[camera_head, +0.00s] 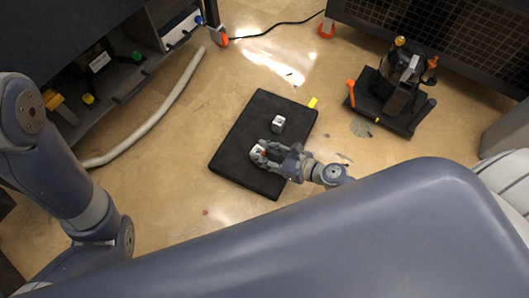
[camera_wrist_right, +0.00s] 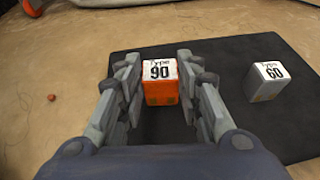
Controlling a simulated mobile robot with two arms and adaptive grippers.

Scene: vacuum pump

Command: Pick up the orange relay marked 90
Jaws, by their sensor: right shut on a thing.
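The orange relay (camera_wrist_right: 160,85) has a white top marked "Type 90". In the head view the relay (camera_head: 259,150) shows small between the fingertips, over the black mat (camera_head: 235,135). My right gripper (camera_wrist_right: 155,80) is shut on it, with one finger on each side; it also shows in the head view (camera_head: 262,153). I cannot tell whether the relay touches the mat or is held just above it. My left arm comes in at the left of the head view, but its gripper is out of view.
A grey relay marked 60 (camera_wrist_right: 267,80) stands on the mat, right of the orange one in the wrist view. A black pump unit (camera_head: 397,90) stands on the floor at upper right. A pale hose (camera_head: 158,110) and dark shelving (camera_head: 105,65) are at left. The floor around the mat is mostly free.

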